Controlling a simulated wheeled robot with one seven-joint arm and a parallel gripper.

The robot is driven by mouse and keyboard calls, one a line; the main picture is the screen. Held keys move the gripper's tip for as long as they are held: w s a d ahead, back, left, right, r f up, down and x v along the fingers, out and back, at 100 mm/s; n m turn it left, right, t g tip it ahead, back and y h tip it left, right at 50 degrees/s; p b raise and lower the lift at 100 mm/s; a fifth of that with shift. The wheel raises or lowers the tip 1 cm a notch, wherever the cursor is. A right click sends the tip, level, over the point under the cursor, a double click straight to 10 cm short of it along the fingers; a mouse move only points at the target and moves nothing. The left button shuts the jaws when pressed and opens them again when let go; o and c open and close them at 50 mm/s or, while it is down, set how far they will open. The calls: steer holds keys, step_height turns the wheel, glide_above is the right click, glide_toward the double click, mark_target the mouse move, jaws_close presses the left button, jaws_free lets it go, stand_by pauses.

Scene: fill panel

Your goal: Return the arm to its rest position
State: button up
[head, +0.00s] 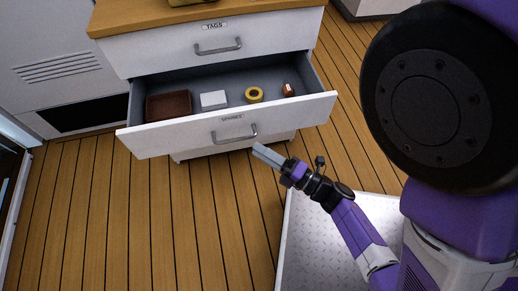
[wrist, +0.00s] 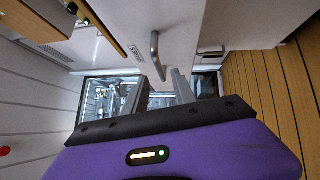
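My gripper (head: 267,156) is in front of the open lower drawer (head: 175,136), just right of its handle (head: 234,136) in the head view. Its two grey fingers point up and left toward the drawer front. In the wrist view the fingers (wrist: 163,90) stand apart with a gap between them, and nothing shows held. A bar handle (wrist: 156,55) on a white front shows just beyond them. My purple arm (head: 357,225) reaches in from the lower right, bent and extended over the floor.
The closed TAGS drawer (head: 185,51) is above. Wooden floor (head: 150,220) is clear at left.

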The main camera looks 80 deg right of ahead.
stand_by(0.4)
steer(key=s+a+r+m+g+y, duration=0.1)
steer(key=a+r+m+g+y, duration=0.4)
steer(key=a+r+m, duration=1.15)
step_height(320, 180, up, 21)
steer(key=a+n+t+y+p, duration=0.1)
steer(key=y+p, duration=0.1)
steer(key=p, duration=2)
steer(key=shift+s+a+f+t, duration=0.15)
steer(key=shift+s+a+t, duration=0.15)
steer(key=shift+a, duration=0.1)
steer(key=shift+d, duration=0.1)
